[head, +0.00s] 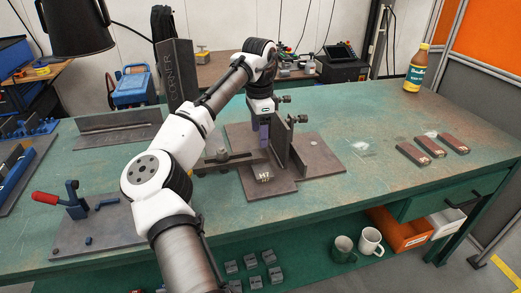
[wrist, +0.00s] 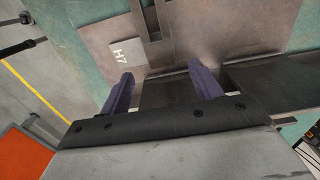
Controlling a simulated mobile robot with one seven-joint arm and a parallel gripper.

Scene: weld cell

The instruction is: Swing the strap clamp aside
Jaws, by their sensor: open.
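The strap clamp (head: 228,162), a flat dark bar with a bolt near its left end, lies across the left part of the fixture plate (head: 325,166). Its right end reaches the welded part near the upright plate (head: 279,143). My gripper (head: 264,143) points down at that end, its purple fingers just left of the upright plate. In the wrist view the fingers (wrist: 162,86) are apart, with a dark flat piece between them. A dark bar (wrist: 268,80) continues to the right, seemingly the strap. Contact between fingers and strap cannot be told.
Two dark clamp screws (head: 284,98) stick out behind the upright plate. A tall corner block (head: 177,76) stands behind my arm. A red-handled toggle clamp (head: 72,203) sits at front left.

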